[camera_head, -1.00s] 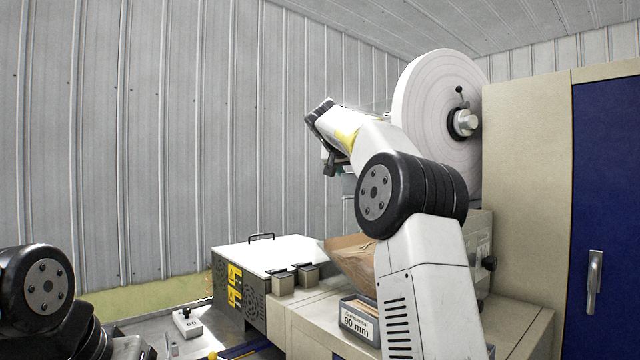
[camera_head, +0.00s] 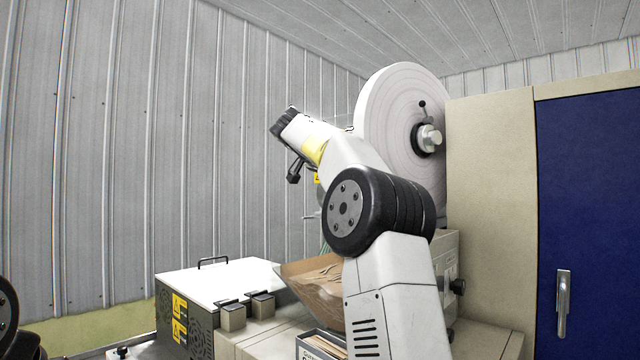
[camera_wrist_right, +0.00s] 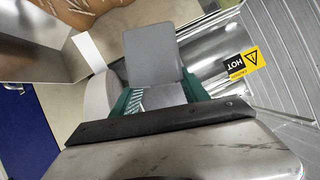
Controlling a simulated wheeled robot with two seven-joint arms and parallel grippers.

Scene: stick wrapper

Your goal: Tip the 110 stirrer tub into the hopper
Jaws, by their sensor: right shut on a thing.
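My right arm rises from the bottom of the head view, and its gripper is hidden behind the raised wrist there. In the right wrist view its green ribbed fingers (camera_wrist_right: 160,97) are shut on a grey tub (camera_wrist_right: 152,52), of which a flat rounded face shows. No length label shows on it. Part of the hopper also shows at the top left of the right wrist view (camera_wrist_right: 78,18). My left gripper is out of view.
A second grey tub of sticks (camera_head: 308,347) stands in front of the hopper, partly behind my arm. A large paper reel (camera_head: 385,110) stands behind the arm. A label marked HOT (camera_wrist_right: 242,65) is beside the held tub. A blue-door cabinet (camera_head: 590,200) stands at right.

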